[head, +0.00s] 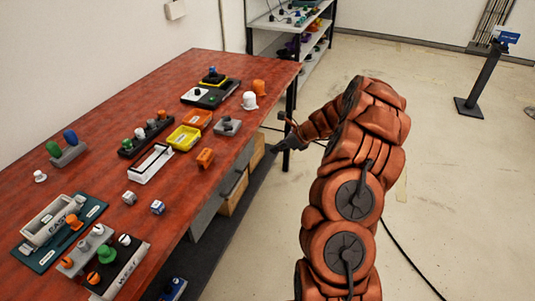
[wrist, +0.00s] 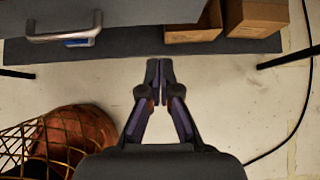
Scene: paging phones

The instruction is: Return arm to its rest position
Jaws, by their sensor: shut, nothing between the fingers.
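My orange arm rises on the right of the head view and bends left toward the table's right edge. My gripper (head: 283,144) is beside the red table (head: 190,75), below its top and near a black leg. In the wrist view my gripper (wrist: 159,66) has its two fingers together with nothing between them. It points toward the lower shelf under the table. No object is held.
The table carries trays, plugs and small blocks. A drawer with a metal handle (wrist: 65,33) and wooden boxes (wrist: 192,24) are under it. A black cable (head: 405,258) lies on the floor. A black post (head: 484,78) stands far right. Open floor lies right of my arm.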

